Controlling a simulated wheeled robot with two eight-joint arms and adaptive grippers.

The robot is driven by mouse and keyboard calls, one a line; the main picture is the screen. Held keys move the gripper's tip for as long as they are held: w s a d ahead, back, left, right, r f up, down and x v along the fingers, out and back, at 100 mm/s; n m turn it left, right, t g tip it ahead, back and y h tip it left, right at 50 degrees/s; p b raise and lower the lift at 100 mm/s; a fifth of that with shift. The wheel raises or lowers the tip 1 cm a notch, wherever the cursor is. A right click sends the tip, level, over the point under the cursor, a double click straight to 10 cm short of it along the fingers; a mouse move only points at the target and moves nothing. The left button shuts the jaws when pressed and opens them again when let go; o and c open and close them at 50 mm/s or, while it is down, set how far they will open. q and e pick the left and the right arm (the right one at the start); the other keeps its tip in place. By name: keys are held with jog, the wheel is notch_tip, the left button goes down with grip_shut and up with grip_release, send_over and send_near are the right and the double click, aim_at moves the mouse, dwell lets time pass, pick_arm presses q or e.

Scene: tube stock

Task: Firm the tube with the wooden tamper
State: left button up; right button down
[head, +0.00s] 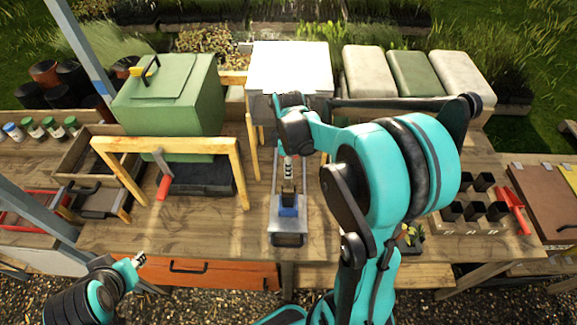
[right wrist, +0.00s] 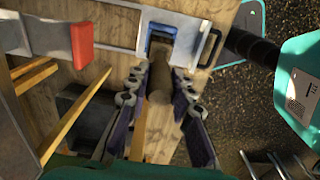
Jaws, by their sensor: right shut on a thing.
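My right gripper (head: 288,178) reaches down over the middle of the bench and is shut on the wooden tamper. In the right wrist view the tamper (right wrist: 160,82) is a brown wooden cylinder between the two fingers (right wrist: 158,98). Its far end points at a blue holder (right wrist: 155,46) in a metal frame. The blue holder (head: 288,211) also shows just below the gripper in the head view. The tube there is mostly hidden, and I cannot tell whether the tamper touches it. My left gripper (head: 140,258) is low at the left, off the bench front; its jaws are too small to judge.
Several dark square pots (head: 474,208) and a red tool (head: 511,208) lie at the right. A wooden frame (head: 165,145) with a red-handled tool (head: 163,187) stands left of the gripper. A green bin (head: 172,108) and white box (head: 290,67) stand behind.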

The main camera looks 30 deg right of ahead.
jog(key=shift+f, duration=0.2)
dwell(0.6)
jog(key=shift+f+b, duration=0.5)
jog(key=shift+b, duration=0.2)
jog(key=shift+f, duration=0.2)
jog(key=shift+f+b, duration=0.6)
jog(key=shift+b, duration=0.15)
jog(key=shift+f+b, duration=0.75)
jog(key=shift+b, duration=0.05)
dwell(1.7)
jog(key=shift+r, duration=0.1)
dwell(0.5)
jog(key=shift+r+p, duration=4)
jog(key=shift+r, duration=1.4)
